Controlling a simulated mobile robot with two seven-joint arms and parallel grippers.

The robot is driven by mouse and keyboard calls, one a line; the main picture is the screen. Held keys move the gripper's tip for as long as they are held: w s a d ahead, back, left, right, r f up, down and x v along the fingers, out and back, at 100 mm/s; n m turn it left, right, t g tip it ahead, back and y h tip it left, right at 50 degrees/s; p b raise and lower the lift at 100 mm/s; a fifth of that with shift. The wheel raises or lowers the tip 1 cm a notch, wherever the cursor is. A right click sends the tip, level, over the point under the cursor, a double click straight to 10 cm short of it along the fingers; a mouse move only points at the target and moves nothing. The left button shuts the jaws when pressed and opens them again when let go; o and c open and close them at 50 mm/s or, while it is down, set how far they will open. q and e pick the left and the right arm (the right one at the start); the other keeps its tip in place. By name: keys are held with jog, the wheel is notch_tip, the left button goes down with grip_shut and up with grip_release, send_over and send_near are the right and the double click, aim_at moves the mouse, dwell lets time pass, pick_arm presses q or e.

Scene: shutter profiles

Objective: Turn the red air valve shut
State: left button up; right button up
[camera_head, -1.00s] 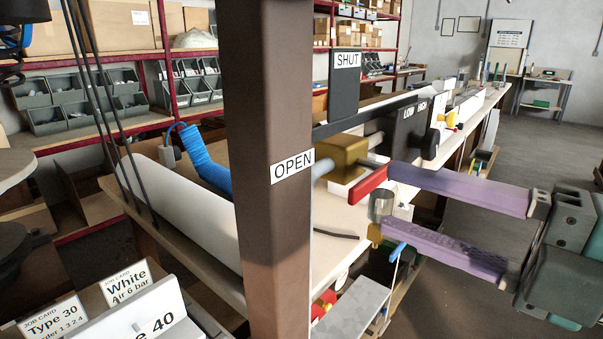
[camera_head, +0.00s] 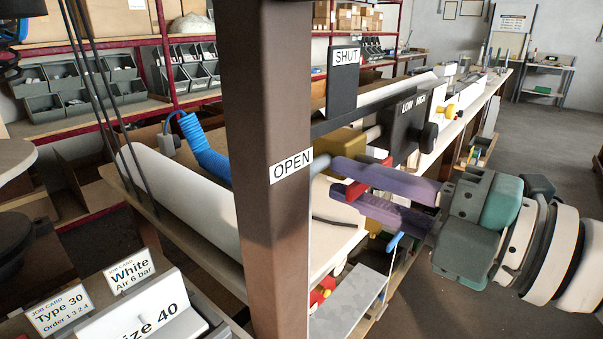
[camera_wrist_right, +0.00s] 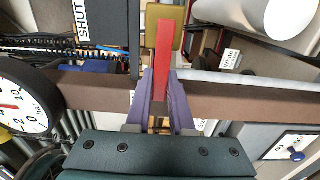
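The red valve lever (camera_head: 357,190) sits on a yellow valve body (camera_head: 345,141), partly hidden by my fingers. In the right wrist view the lever (camera_wrist_right: 163,60) stands between the purple fingertips, which press close on both sides. My right gripper (camera_head: 345,180) comes in from the right and is shut on the lever. A SHUT label (camera_head: 346,57) is on a dark plate behind the valve. An OPEN label (camera_head: 291,167) is on the brown post (camera_head: 277,240) in front. My left gripper is not in view.
A black LOW/HIGH box (camera_head: 405,125) with a knob stands just right of the valve. A blue hose (camera_head: 205,150) and a white roll (camera_head: 180,195) lie left of the post. A dial gauge (camera_wrist_right: 22,105) is left in the wrist view. Floor is open at right.

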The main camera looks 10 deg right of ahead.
grip_shut()
dwell(0.9)
